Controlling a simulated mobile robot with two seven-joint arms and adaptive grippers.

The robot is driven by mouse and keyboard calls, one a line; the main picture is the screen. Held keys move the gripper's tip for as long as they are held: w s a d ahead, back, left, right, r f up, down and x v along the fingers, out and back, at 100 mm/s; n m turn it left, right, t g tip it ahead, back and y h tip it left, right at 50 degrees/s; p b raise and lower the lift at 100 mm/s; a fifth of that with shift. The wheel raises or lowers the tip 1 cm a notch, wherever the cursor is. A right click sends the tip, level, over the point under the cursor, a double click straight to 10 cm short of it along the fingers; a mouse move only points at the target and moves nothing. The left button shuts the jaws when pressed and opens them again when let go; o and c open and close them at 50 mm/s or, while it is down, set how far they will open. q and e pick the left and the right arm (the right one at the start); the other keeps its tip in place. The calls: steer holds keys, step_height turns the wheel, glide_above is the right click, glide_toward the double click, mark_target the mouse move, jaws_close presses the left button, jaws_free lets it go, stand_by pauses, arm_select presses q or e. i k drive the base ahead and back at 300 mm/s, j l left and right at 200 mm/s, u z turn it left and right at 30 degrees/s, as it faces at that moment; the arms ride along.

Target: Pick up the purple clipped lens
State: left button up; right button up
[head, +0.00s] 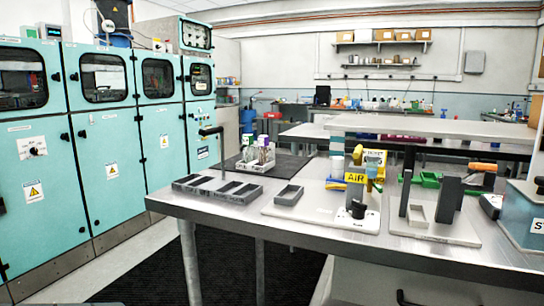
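A small purple-topped item (263,140) stands in a light grey rack (256,168) on the dark mat on the table. It is the only clearly purple thing on the near table, but it is too small to tell whether it is the clipped lens. Pale and green-topped items stand beside it in the same rack. Neither of my grippers shows in the head view.
A dark grey slotted tray (218,188) lies in front of the mat. The table's front strip is bare.

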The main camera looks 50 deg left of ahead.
mark_target(263, 141)
steer(key=k+j+z, duration=0.1)
steer(key=j, duration=0.25)
steer(key=k+j+z, duration=0.1)
steer(key=j, duration=0.25)
steer(key=k+j+z, duration=0.1)
steer(key=k+j, duration=0.4)
steer(key=j, duration=0.15)
steer(key=k+j, duration=0.15)
steer(key=j, duration=0.2)
steer(key=k+j, duration=0.2)
steer(key=j, duration=0.15)
steer(key=z, duration=0.05)
